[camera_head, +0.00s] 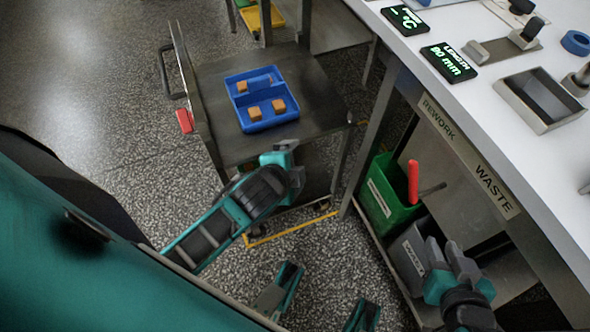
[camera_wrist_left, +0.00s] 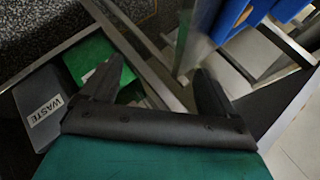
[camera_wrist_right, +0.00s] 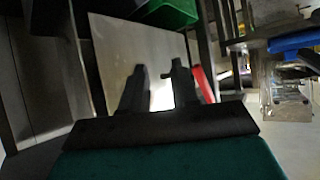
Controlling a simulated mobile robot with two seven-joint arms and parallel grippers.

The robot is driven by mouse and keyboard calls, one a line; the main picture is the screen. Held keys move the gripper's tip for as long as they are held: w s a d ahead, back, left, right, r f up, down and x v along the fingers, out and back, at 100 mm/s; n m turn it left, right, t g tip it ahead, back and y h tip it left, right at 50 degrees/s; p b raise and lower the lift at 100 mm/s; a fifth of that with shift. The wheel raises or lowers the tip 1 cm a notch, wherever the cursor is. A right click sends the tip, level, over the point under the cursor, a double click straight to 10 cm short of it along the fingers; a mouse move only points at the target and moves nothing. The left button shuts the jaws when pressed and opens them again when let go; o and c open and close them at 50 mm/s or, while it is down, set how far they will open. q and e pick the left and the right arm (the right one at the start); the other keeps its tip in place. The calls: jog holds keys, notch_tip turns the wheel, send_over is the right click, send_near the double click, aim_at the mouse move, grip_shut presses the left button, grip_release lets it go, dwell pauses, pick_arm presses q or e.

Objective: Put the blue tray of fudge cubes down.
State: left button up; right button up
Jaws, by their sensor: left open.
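The blue tray (camera_head: 262,123) rests on the dark top of a cart (camera_head: 318,95) in the head view. Three brown fudge cubes lie in its compartments: one at the far left (camera_head: 242,87) and two nearer ones, left (camera_head: 255,113) and right (camera_head: 279,105). My left gripper (camera_head: 289,152) is just in front of the cart's near edge, apart from the tray. The left wrist view shows its fingers (camera_wrist_left: 155,82) wide apart with nothing between them. My right gripper (camera_head: 452,258) is low at the right by the bench; its fingers (camera_wrist_right: 160,82) are apart and empty.
A white bench (camera_head: 470,95) with displays stands at the right. Below it are a green bin (camera_head: 388,205) with a red-handled tool (camera_head: 413,180) and a grey waste bin (camera_head: 412,265). The cart has a side handle (camera_head: 168,72). Speckled floor lies open at the left.

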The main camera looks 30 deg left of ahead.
pick_arm(q)
jog(key=s+d+r+n+t+h, duration=0.1)
jog(key=s+d+r+n+h, duration=0.1)
jog(key=n, duration=0.8)
jog(key=s+d+h, duration=0.1)
jog(key=s, duration=0.1)
jog(key=shift+s+h, duration=0.3)
jog(key=shift+s, duration=0.1)
jog(key=shift+d+r, duration=0.1)
notch_tip(320, 180, up, 7)
jog(key=s+a+y+p, duration=0.1)
jog(key=a+p, duration=0.2)
jog(key=p, duration=0.8)
jog(key=shift+s, duration=0.25)
pick_arm(e)
jog(key=s+d+r+h, duration=0.1)
jog(key=d+r, duration=0.2)
jog(key=r, duration=0.3)
jog(key=shift+s+r, duration=0.3)
jog(key=shift+r, duration=0.1)
pick_arm(q)
jog(key=shift+d, duration=0.1)
